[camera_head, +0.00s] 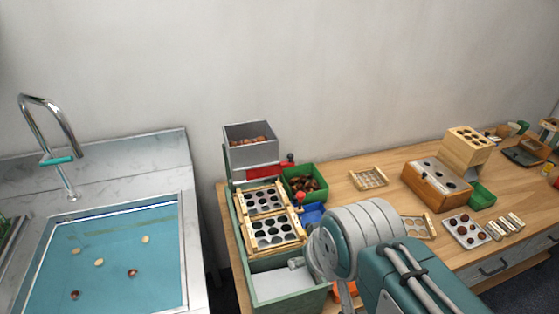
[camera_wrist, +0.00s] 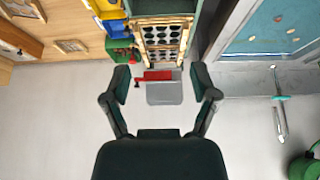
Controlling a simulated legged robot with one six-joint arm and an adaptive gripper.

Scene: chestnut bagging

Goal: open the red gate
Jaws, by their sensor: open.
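The red gate (camera_head: 264,172) is a flat red piece at the lower front of the grey hopper (camera_head: 252,151), which holds chestnuts. A red knob (camera_head: 290,158) shows at its right end. In the wrist view, which is upside down, the red gate (camera_wrist: 157,75) and grey hopper (camera_wrist: 164,95) appear between my gripper's fingers. My gripper (camera_wrist: 161,78) is open and empty, its fingers spread either side of the gate in the picture; the gate looks some way beyond them. In the head view my gripper is hidden behind my arm.
Below the hopper stands a frame with hole trays (camera_head: 270,232). A green bin (camera_head: 304,183) of chestnuts and a blue bin (camera_head: 312,214) stand right of it. A sink (camera_head: 110,255) lies left. A wooden box (camera_head: 436,186) stands farther right on the table.

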